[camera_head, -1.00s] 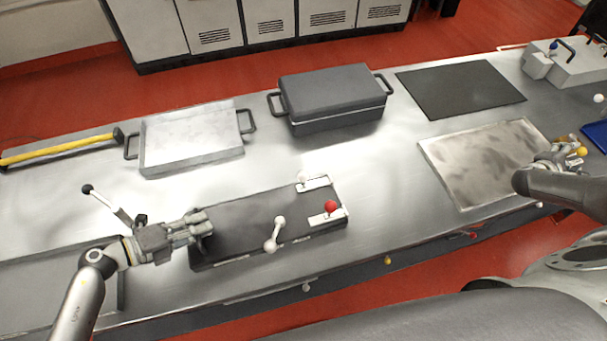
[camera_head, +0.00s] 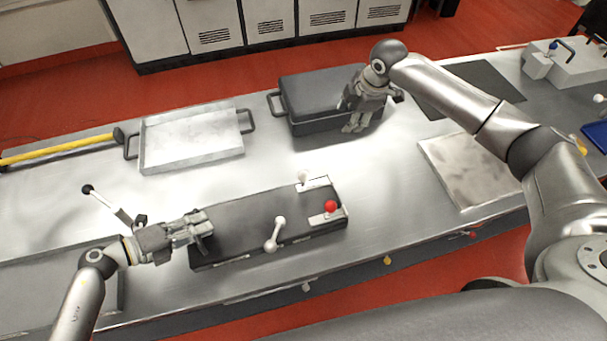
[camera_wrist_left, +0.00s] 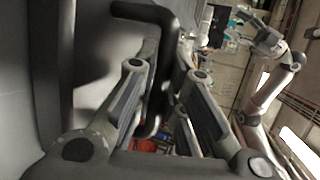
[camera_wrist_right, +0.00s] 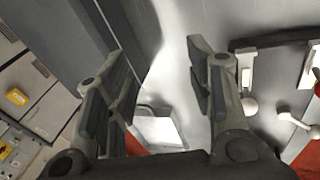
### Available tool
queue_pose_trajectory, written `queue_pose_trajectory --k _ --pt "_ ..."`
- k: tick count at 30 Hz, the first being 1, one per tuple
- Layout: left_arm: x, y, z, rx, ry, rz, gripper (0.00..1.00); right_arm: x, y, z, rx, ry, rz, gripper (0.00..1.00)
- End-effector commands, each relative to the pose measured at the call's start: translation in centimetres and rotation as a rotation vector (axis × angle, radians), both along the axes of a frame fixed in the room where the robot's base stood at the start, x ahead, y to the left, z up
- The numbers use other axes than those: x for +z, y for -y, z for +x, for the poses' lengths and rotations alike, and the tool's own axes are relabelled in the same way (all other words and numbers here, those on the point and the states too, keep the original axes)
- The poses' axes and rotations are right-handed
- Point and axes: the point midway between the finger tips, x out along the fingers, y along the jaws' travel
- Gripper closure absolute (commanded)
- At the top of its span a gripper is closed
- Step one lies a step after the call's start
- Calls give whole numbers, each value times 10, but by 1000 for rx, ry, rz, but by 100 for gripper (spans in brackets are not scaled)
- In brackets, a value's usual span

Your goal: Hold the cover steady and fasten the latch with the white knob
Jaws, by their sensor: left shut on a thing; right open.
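The dark cover (camera_head: 243,214) lies flat on the bench in the head view. Its latch with the white knob (camera_head: 303,177) sits on a white plate at the far right corner. A second latch with a red knob (camera_head: 331,207) is at the near right. My left gripper (camera_head: 206,227) is shut on the cover's handle at its left end; in the left wrist view the dark handle (camera_wrist_left: 168,60) runs between the fingers. My right gripper (camera_head: 353,126) is open and empty, in the air beyond the cover, in front of the dark box. The right wrist view shows white latch parts (camera_wrist_right: 248,72) beyond its fingers.
A white two-ended handle (camera_head: 274,234) stands at the cover's near edge. A dark lidded box (camera_head: 325,88) and a silver tray (camera_head: 190,155) are behind. A metal plate (camera_head: 475,175) lies right. A black-knobbed lever (camera_head: 105,203) is near my left wrist. The bench between cover and box is clear.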

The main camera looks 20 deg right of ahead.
Motion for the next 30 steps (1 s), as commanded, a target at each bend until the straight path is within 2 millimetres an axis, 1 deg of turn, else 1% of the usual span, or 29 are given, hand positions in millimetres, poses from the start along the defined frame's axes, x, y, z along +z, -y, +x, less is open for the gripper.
queue_pose_trajectory --k 1,3,6,9,15,18,22,27,30 --pt "-11 -1 -7 -7 -17 14 100 2 -17 -4 93 -7 -3 51" --pt "-11 -1 -7 -7 -17 14 100 6 -34 -11 227 -15 -20 51" --pt "-11 -1 -7 -7 -17 14 100 9 -56 -21 417 -25 -48 51" --pt "-11 -1 -7 -7 -17 14 100 11 -74 -33 608 -32 -78 51" --pt "-11 0 -7 -7 -17 14 100 14 -103 -57 984 -36 -133 51" --pt "-11 0 -7 -7 -17 14 100 17 -114 -68 1153 -33 -154 51" --pt "-11 0 -7 -6 -17 14 100 19 -124 -80 1330 -26 -173 51" --pt "-11 0 -7 -6 -17 14 100 22 -130 -87 1462 -17 -186 51" --pt "-11 -1 -7 -6 -17 14 100 19 -132 -90 1491 -17 -188 51"
